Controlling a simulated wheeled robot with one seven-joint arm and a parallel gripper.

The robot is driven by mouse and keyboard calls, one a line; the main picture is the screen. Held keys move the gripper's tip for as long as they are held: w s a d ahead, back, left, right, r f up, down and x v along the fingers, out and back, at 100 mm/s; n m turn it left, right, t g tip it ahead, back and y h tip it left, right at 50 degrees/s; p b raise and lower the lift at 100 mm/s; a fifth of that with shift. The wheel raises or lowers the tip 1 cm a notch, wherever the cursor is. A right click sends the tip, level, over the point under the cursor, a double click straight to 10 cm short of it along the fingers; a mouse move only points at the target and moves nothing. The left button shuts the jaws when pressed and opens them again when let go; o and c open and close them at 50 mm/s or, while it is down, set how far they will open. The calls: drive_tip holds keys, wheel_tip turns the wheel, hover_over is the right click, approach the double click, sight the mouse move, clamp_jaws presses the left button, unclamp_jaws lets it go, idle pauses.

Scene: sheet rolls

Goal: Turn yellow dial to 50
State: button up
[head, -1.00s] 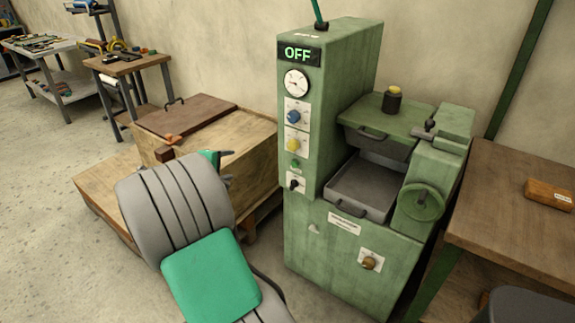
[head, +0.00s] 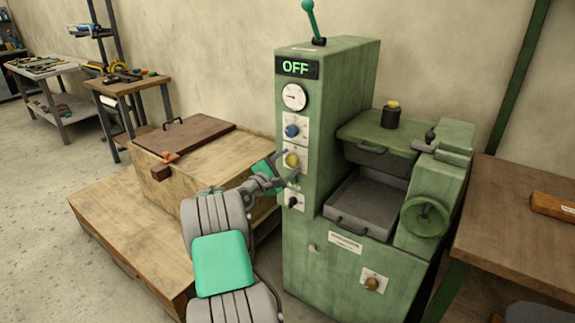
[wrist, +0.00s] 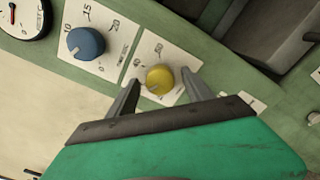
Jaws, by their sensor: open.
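The yellow dial (head: 291,160) sits on a white plate on the front of the green machine (head: 330,215), below the blue dial (head: 292,131). In the wrist view the yellow dial (wrist: 160,79) shows between my gripper's fingertips, with the blue dial (wrist: 85,43) to its left. My gripper (head: 284,168) is open, one finger on each side of the yellow dial; it also shows in the wrist view (wrist: 162,82). I cannot tell whether the fingers touch the dial. Numbers on its plate are partly legible, but its setting is not clear.
A display (head: 297,68) on the machine reads OFF, with a gauge (head: 294,97) below it. A black switch (head: 292,202) lies under the dials. A wooden crate (head: 215,165) stands left of the machine and a wooden table (head: 510,220) stands right.

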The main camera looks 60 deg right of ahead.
drive_tip(key=shift+c, duration=0.3)
clamp_jaws()
